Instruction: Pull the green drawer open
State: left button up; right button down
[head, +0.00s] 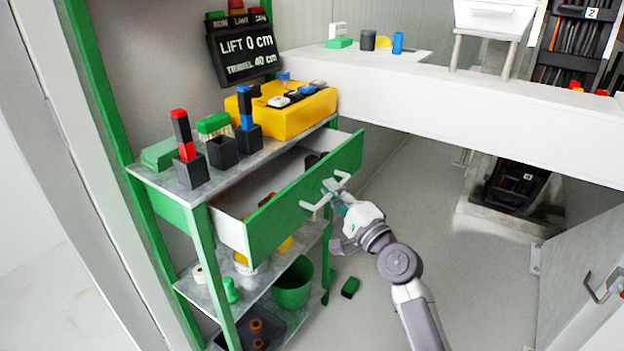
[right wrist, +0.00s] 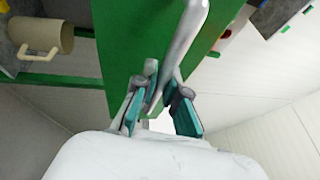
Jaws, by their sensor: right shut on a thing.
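The green drawer (head: 275,215) is in the green-framed shelf unit in the head view, and it stands partly open. Its white side and some dark items inside show. A light handle (head: 322,193) runs along the drawer's front. My right gripper (head: 341,198) is at the right part of this handle and shut on it. In the right wrist view the fingers of my right gripper (right wrist: 160,112) close around the metal handle (right wrist: 185,45), in front of the green drawer front (right wrist: 130,50). My left gripper is not in view.
Above the drawer, a grey top holds a yellow box (head: 290,118) and several dark holders. A green bin (head: 293,285) stands on the lower shelf. A white counter (head: 470,100) extends right; the floor below is mostly clear.

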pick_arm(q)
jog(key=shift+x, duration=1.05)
pick_arm(e)
jog(key=s+d, duration=0.3)
jog(key=d, duration=0.2)
jog(key=shift+s, duration=0.4)
jog(key=shift+d, duration=0.1)
jog(key=c, duration=1.2)
grip_release()
jog(key=v, duration=1.2)
